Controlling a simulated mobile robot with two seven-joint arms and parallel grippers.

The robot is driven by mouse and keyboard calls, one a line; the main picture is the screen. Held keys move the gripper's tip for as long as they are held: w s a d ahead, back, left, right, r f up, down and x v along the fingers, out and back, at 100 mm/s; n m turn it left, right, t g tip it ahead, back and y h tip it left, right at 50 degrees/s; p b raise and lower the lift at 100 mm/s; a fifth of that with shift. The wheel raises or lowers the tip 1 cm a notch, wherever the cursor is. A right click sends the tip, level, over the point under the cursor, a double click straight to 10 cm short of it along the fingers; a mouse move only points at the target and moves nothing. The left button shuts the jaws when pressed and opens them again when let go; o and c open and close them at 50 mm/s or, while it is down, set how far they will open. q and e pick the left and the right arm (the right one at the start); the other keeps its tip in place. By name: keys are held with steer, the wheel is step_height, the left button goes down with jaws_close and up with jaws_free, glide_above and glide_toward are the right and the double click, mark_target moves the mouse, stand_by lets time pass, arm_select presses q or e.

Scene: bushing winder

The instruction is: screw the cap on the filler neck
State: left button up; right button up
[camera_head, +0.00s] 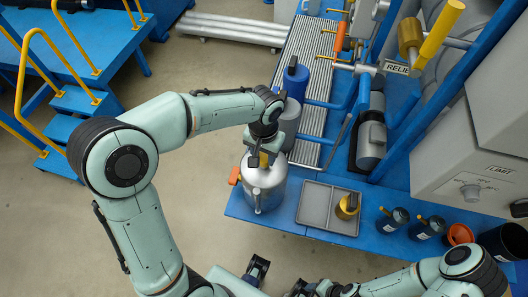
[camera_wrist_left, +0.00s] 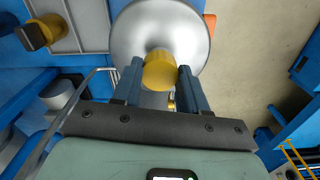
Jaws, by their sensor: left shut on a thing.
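The yellow cap (camera_wrist_left: 160,72) is between the fingers of my left gripper (camera_wrist_left: 158,85) in the left wrist view, and the gripper is shut on it. In the head view the left gripper (camera_head: 262,161) points down over the top of the silver tank (camera_head: 264,190), with a little of the cap showing. The tank's domed top (camera_wrist_left: 150,25) lies behind the cap in the wrist view. The filler neck is hidden, so I cannot tell whether the cap touches it. My right arm shows at the bottom of the head view; its gripper is partly cut off and its jaws are unclear.
A grey tray (camera_head: 316,205) with a yellow and dark part (camera_head: 347,206) lies right of the tank on the blue bench (camera_head: 245,212). Dark bottles (camera_head: 392,220), an orange cup (camera_head: 459,234) and a grey cylinder (camera_head: 290,118) stand nearby. Pipes rise behind.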

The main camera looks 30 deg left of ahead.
arm_select(q)
steer(key=shift+r, duration=0.15)
steer(key=m+p, duration=0.1)
steer(key=m, duration=0.1)
steer(key=shift+w+r+m, duration=0.1)
steer(key=shift+m, duration=0.3)
steer(key=shift+a+m, duration=0.1)
steer(key=shift+m, duration=0.8)
arm_select(e)
steer(key=shift+w+r, duration=0.3)
steer(key=shift+r, duration=0.35)
arm_select(q)
steer(key=shift+m+p, duration=0.55)
steer(key=shift+m, duration=0.65)
steer(key=shift+w+m, duration=0.1)
steer(key=shift+m, duration=1)
arm_select(e)
steer(key=shift+w+r, duration=0.4)
steer(key=shift+r, duration=0.4)
